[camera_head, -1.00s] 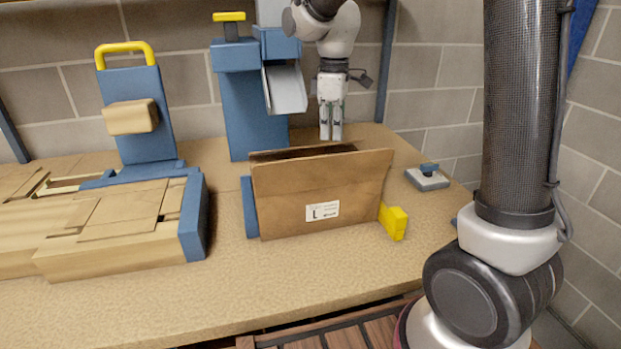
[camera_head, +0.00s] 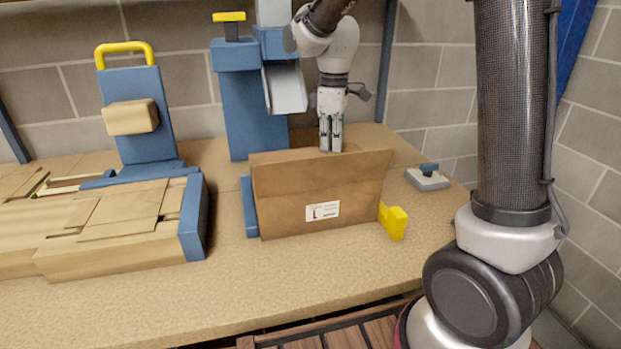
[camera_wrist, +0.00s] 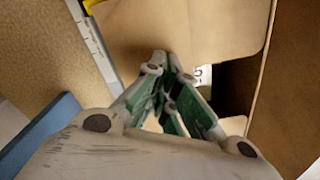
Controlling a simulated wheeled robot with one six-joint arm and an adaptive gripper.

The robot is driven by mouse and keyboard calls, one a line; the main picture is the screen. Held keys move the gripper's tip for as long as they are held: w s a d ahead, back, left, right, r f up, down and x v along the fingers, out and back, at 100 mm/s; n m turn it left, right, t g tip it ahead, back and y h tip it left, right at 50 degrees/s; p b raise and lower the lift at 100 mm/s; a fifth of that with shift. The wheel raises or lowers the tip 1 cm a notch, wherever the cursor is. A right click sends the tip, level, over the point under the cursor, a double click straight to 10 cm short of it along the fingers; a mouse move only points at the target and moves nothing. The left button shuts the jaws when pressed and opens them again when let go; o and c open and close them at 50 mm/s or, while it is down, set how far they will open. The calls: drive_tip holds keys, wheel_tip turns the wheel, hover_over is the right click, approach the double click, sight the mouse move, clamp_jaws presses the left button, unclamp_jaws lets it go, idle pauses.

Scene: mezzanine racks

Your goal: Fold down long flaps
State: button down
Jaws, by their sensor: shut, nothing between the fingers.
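The brown carton (camera_head: 290,205) stands on the bench with a white label (camera_head: 322,211) on its near face. Its near long flap (camera_head: 330,165) stands up and hides the opening from the head view. My gripper (camera_head: 330,149) is shut and empty, pointing down just behind that flap's top edge. In the wrist view my gripper's fingertips (camera_wrist: 166,65) are over a brown flap (camera_wrist: 190,28), and I cannot tell if they touch it. A dark gap (camera_wrist: 237,85) into the carton shows beside it, with another brown panel (camera_wrist: 290,90) at the right.
A blue stop (camera_head: 250,207) and a yellow block (camera_head: 394,221) flank the carton. A blue machine (camera_head: 246,110) stands behind it. Flat cartons (camera_head: 125,210) in a blue holder lie at left. A small grey-blue device (camera_head: 427,178) sits at right. The bench front is clear.

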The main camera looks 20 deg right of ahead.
drive_tip(key=shift+f, duration=0.3)
wheel_tip(320, 180, up, 10)
drive_tip(key=shift+f, duration=0.2)
idle(0.5)
